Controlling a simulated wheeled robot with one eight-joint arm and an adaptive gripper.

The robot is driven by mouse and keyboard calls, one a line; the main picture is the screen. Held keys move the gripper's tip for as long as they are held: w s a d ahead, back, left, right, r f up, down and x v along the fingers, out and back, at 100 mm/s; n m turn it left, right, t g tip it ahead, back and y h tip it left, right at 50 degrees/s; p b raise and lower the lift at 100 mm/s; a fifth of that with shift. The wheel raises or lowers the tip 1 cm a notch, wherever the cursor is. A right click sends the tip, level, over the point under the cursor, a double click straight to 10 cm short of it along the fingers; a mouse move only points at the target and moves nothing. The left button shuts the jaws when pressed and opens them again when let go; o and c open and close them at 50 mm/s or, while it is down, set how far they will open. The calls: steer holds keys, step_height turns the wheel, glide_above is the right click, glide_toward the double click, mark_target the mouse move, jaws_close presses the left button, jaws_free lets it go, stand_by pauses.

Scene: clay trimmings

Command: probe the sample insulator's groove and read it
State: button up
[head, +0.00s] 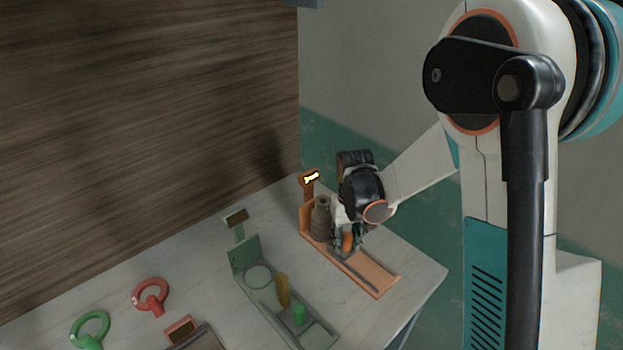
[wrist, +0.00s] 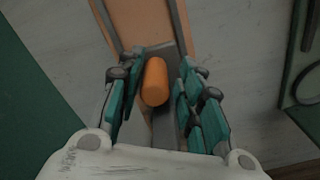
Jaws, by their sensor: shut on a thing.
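An orange gauge fixture (head: 376,284) stands toward the right end of the table. A brown ribbed insulator (head: 320,222) stands upright at its back end. A small display (head: 310,178) on its post is lit, but its marks are too small to read. My gripper (head: 350,243) is at the fixture's slide, close in front of the insulator. It is shut on an orange knob (wrist: 154,82), which shows between the teal fingers in the wrist view. The knob sits on a grey slide on the rail. Contact between the probe and the groove is hidden by my gripper.
A green fixture (head: 245,255) with a green knob (head: 299,314), a yellow upright piece (head: 283,290) and a dark display (head: 236,218) stands left of the orange one. A red ring (head: 150,296) and a green ring (head: 90,328) lie further left. A wooden wall is behind.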

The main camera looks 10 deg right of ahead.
steer(key=shift+w+d, duration=0.1)
steer(key=shift+d, duration=0.3)
glide_above(366, 268)
steer(key=w, duration=0.1)
steer(key=shift+w+a+b, duration=0.1)
steer(key=shift+a+b, duration=0.2)
steer(key=shift+b, duration=0.15)
stand_by(0.4)
steer(key=shift+s+d, duration=0.3)
steer(key=shift+s, duration=0.1)
stand_by(1.0)
steer(key=shift+o, duration=0.2)
steer(key=o, duration=1.6)
steer(key=shift+d, duration=0.2)
steer(key=shift+o, duration=0.2)
steer(key=shift+a, duration=0.15)
steer(key=shift+s, duration=0.1)
steer(key=shift+a+r, duration=0.1)
steer(key=shift+r, duration=0.05)
step_height(366, 268, up, 7)
steer(key=p, duration=0.4)
